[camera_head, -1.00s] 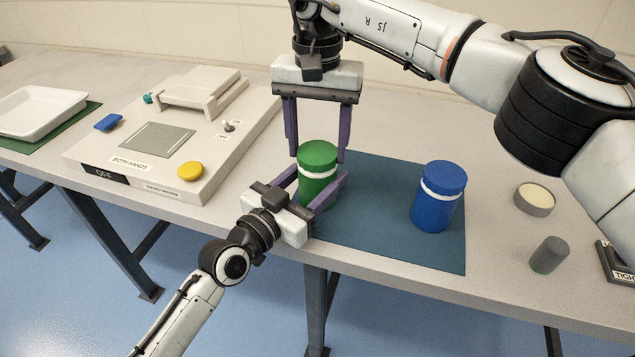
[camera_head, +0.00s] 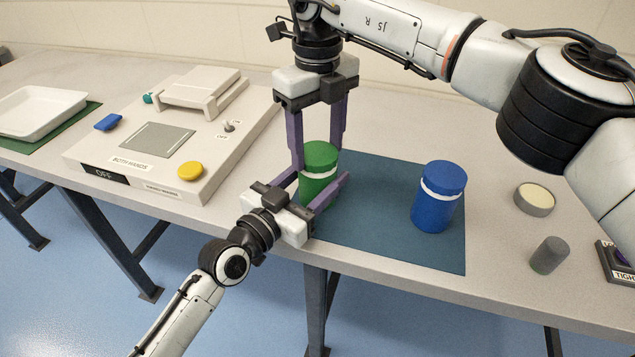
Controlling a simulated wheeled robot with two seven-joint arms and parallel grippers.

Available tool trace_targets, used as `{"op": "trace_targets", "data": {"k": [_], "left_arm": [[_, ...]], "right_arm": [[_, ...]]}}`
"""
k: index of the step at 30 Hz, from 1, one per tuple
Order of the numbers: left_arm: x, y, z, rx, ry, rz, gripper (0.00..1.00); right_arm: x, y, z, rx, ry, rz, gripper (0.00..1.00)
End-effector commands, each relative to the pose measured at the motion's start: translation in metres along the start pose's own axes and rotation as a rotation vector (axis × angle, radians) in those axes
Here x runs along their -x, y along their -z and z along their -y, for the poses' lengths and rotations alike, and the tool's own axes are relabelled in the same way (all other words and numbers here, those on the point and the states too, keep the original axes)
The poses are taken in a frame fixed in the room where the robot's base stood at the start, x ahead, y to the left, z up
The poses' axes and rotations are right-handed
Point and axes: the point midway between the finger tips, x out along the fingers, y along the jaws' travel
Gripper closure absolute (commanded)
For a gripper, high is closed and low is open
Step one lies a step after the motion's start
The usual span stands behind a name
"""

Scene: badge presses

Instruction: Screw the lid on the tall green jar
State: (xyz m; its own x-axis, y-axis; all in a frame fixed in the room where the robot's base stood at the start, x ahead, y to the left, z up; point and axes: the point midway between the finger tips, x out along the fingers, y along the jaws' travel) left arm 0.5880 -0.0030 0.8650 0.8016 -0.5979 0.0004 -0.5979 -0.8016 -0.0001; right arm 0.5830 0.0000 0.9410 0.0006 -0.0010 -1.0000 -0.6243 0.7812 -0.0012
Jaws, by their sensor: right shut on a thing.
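The tall green jar (camera_head: 316,192) stands upright on the blue mat (camera_head: 385,180), near the mat's left edge. Its green lid (camera_head: 320,154) sits on top, with a white band showing between lid and body. My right gripper (camera_head: 318,155) points down from above and is shut on the lid, one finger on each side. My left gripper (camera_head: 312,190) reaches in from the front left, its fingers closed around the jar's body below the white band.
A blue jar with a blue lid (camera_head: 438,196) stands on the mat to the right. Further right are a round tin (camera_head: 534,199), a small grey cylinder (camera_head: 549,256) and a partly cut-off dark box (camera_head: 615,268). A press (camera_head: 170,135) and white tray (camera_head: 38,112) lie left.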

Motion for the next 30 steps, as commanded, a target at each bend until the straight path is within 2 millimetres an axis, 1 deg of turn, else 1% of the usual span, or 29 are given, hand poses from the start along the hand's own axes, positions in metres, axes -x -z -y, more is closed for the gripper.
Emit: {"op": "trace_targets", "data": {"k": [1, 3, 24, 28, 29, 30], "left_arm": [[0.0001, -0.0008, 0.0012, 0.001, 0.002, 0.001, 1.0], [0.0001, -0.0008, 0.0013, 0.001, 0.002, 0.002, 1.0], [0.0001, -0.0008, 0.0012, 0.0, 0.002, 0.002, 1.0], [0.0001, -0.0007, 0.0012, 0.0, 0.002, 0.002, 1.0], [0.0001, -0.0007, 0.0012, 0.0, 0.002, 0.002, 1.0], [0.0001, -0.0007, 0.0012, 0.0, 0.002, 0.002, 1.0]], "right_arm": [[-0.0002, 0.0007, -0.0008, -0.106, -0.001, -0.004, 0.7], [-0.0003, 0.0006, -0.001, -0.263, -0.001, -0.004, 0.7], [-0.0011, -0.0005, -0.0011, -1.833, 0.0, -0.004, 0.7], [-0.0012, -0.0006, -0.001, -2.076, 0.0, -0.004, 0.7], [-0.0012, -0.0007, -0.001, -2.118, 0.0, -0.004, 0.7], [-0.0012, -0.0007, -0.0011, -2.121, -0.001, -0.004, 0.7]]}}
